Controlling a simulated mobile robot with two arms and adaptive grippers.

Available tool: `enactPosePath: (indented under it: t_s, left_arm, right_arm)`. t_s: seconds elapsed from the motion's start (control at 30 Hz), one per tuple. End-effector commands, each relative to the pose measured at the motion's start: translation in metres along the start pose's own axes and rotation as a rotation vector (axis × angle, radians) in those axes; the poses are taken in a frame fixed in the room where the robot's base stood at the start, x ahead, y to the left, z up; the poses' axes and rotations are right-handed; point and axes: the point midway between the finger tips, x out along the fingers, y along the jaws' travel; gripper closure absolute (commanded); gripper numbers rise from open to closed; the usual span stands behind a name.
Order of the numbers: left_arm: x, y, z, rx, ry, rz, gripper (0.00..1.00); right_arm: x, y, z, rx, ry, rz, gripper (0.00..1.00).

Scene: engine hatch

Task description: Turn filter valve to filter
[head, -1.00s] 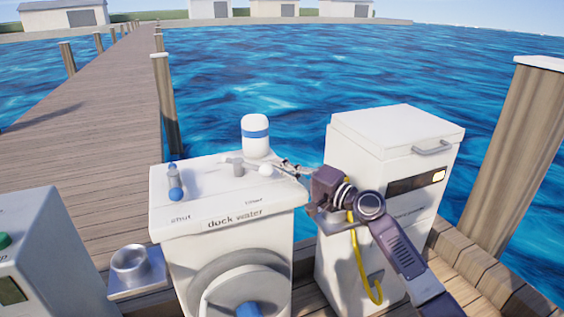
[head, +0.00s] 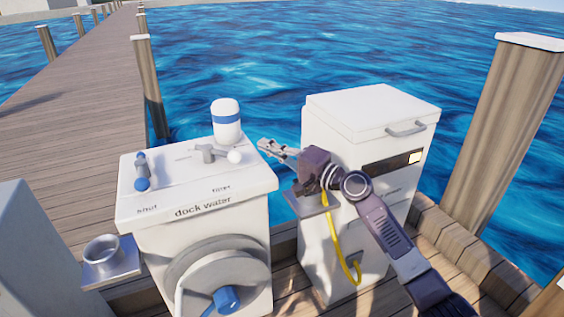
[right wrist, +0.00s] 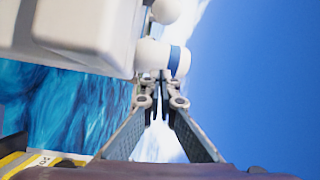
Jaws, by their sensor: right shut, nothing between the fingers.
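The filter valve (head: 209,153) is a grey fitting on top of the white dock water cabinet (head: 245,184). Its lever ends in a white ball knob (head: 234,157), which points right, above the printed "filter" label. My right gripper (head: 264,147) is shut and empty, off the right edge of the cabinet top, a short gap to the right of the knob. In the right wrist view, its fingers (right wrist: 160,82) come together near the blue-banded white canister (right wrist: 160,57). A white ball, likely the knob, shows at the top edge there. My left gripper is not in view.
A blue-handled valve (head: 142,172) stands at the left of the cabinet top, above the "shut" label. A blue-banded canister (head: 226,122) stands behind the filter valve. A white cabinet (head: 372,115) with a yellow cable (head: 332,240) stands close to my right arm.

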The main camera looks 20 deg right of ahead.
Motion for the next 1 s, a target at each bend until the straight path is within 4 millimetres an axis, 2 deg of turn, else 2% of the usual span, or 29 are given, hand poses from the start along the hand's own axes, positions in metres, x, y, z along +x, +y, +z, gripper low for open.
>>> enactPosePath:
  t_s: [0.4,0.6,1.0]
  left_arm:
    - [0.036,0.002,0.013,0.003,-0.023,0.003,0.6]
    - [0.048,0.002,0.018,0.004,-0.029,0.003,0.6]
    - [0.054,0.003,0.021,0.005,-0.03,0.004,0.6]
  right_arm:
    - [-0.045,-0.007,0.035,-0.001,0.0,0.0,1.0]
    - [-0.062,-0.009,0.049,-0.001,0.0,-0.001,1.0]
    - [-0.069,-0.01,0.054,-0.001,0.001,-0.002,1.0]
